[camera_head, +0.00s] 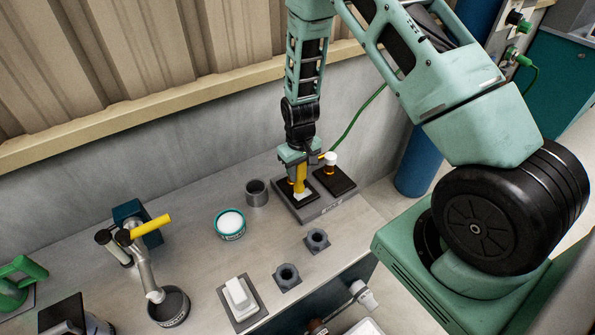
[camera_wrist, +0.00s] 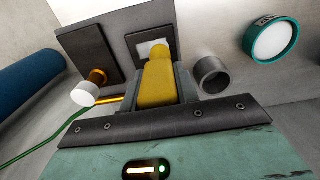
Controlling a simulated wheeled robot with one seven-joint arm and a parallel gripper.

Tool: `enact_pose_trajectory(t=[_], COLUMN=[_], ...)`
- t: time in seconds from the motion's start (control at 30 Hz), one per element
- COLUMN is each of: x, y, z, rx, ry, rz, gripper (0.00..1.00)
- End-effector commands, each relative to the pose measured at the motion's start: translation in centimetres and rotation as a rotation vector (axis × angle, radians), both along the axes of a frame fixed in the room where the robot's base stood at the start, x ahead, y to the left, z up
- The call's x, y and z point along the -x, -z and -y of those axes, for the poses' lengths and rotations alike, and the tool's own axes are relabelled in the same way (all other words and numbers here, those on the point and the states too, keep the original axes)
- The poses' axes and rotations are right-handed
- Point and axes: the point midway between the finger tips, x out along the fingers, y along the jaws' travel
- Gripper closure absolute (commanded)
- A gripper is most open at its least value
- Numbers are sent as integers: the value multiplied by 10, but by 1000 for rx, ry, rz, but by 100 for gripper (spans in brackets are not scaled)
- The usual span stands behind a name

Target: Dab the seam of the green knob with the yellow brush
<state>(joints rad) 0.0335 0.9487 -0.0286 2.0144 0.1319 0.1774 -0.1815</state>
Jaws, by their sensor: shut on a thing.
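My gripper (camera_head: 298,160) is shut on the yellow brush (camera_head: 299,178), handle upright and pointing down. The brush's pale tip (camera_head: 301,194) is at or just above the left black pad of a grey base; contact cannot be told. The wrist view shows the yellow brush (camera_wrist: 158,82) between my fingers, with the pale patch (camera_wrist: 150,48) beyond it. Green knob-like parts sit on a wall unit at the upper right, an upper one (camera_head: 525,26) and a lower one (camera_head: 523,60); which is the task's knob, and its seam, I cannot tell.
A white-capped brass piece (camera_head: 330,159) stands on the right pad, close beside my gripper. A grey cup (camera_head: 257,191) and a teal-rimmed white pot (camera_head: 229,222) stand to the left. Two dark sockets (camera_head: 317,240) are nearer. A blue cylinder (camera_head: 419,160) stands right of the bench.

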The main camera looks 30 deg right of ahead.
Motion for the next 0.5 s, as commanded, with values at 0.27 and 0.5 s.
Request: enact_pose_trajectory(t=[0.27, 0.5], x=[0, 0], y=[1, 1], z=[10, 10], rx=[0, 0], ry=[-1, -1], rz=[1, 0], gripper=[100, 100])
